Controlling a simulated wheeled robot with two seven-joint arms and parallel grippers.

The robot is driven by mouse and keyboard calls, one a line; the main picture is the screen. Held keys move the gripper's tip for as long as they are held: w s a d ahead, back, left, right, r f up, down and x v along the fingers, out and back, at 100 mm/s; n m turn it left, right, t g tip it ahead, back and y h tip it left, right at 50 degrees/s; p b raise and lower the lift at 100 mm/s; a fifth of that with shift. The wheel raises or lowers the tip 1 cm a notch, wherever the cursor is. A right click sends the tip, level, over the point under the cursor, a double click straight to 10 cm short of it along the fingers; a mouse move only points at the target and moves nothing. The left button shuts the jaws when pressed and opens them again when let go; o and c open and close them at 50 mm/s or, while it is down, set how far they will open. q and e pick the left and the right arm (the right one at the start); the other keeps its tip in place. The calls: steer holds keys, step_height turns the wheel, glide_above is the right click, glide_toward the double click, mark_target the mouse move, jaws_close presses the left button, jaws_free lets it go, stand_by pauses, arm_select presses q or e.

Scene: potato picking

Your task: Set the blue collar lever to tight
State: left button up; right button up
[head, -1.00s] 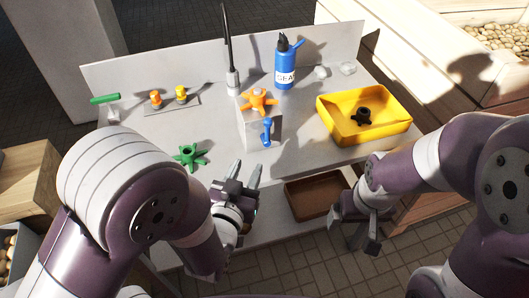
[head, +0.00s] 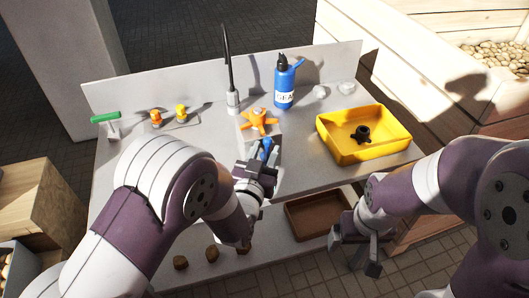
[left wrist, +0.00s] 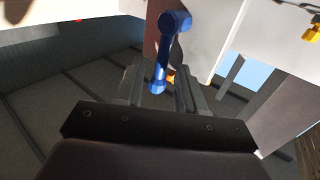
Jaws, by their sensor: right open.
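The blue collar lever (head: 266,145) is on the front of a grey block below an orange star-shaped wheel (head: 259,121). In the left wrist view the blue lever (left wrist: 172,45) hangs with its lower end between my finger pads. My left gripper (head: 263,157) is at the lever. In the left wrist view the left gripper (left wrist: 160,88) has its fingers apart, one on each side of the lever; I cannot tell whether either touches it. My right gripper (head: 358,250) is open and empty, low in front of the bench at the right.
A yellow tray (head: 342,150) with a dark star-shaped knob (head: 361,134) stands at the right. A blue bottle (head: 284,85) and a black spout (head: 229,70) stand behind. A brown bin (head: 320,218) is below the bench top.

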arm_select(q)
jaws_close()
